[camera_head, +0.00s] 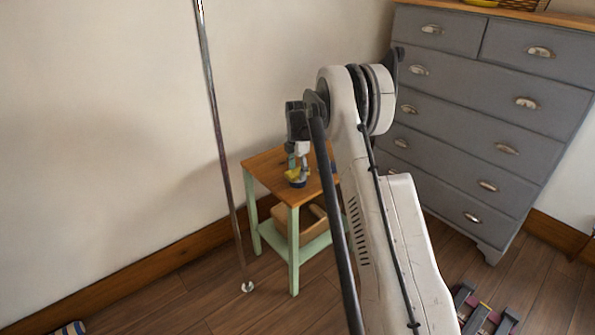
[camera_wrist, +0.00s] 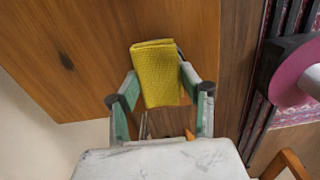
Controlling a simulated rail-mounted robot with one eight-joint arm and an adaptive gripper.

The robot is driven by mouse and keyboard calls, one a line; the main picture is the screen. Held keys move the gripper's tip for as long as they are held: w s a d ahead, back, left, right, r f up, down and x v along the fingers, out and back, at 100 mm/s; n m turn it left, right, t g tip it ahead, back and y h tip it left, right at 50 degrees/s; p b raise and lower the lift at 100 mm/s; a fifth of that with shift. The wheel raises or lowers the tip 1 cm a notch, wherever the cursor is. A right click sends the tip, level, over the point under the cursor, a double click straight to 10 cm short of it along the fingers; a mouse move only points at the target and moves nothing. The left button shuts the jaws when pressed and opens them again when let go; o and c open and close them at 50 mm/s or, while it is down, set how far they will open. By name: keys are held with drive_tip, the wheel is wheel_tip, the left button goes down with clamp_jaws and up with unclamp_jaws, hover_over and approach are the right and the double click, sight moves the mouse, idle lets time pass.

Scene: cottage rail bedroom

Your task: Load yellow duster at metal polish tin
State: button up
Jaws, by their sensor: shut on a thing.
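The yellow duster (camera_wrist: 157,76) is folded and held between the fingers of my gripper (camera_wrist: 159,84) in the wrist view. In the head view, my gripper (camera_head: 297,163) points down over the small side table (camera_head: 265,163), with the duster (camera_head: 291,174) at its fingertips. A small blue and pale object (camera_head: 298,184), possibly the metal polish tin, shows on the tabletop just below the duster. I cannot tell whether the duster touches it. The wrist view shows no clear tin; the duster and my fingers cover part of the tabletop there.
The side table has pale green legs and a lower shelf holding a brown box (camera_head: 285,222). A grey chest of drawers (camera_head: 470,120) stands to the right, with a basket (camera_head: 521,4) on top. A thin metal pole (camera_head: 222,150) stands left of the table. The wall is close behind.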

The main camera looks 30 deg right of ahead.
sight(298, 169)
drive_tip(key=shift+f+b, duration=0.3)
drive_tip(key=shift+f, duration=0.1)
idle(1.5)
drive_tip(key=shift+r, duration=0.1)
drive_tip(key=shift+r+p, duration=1.45)
drive_tip(key=shift+r, duration=2)
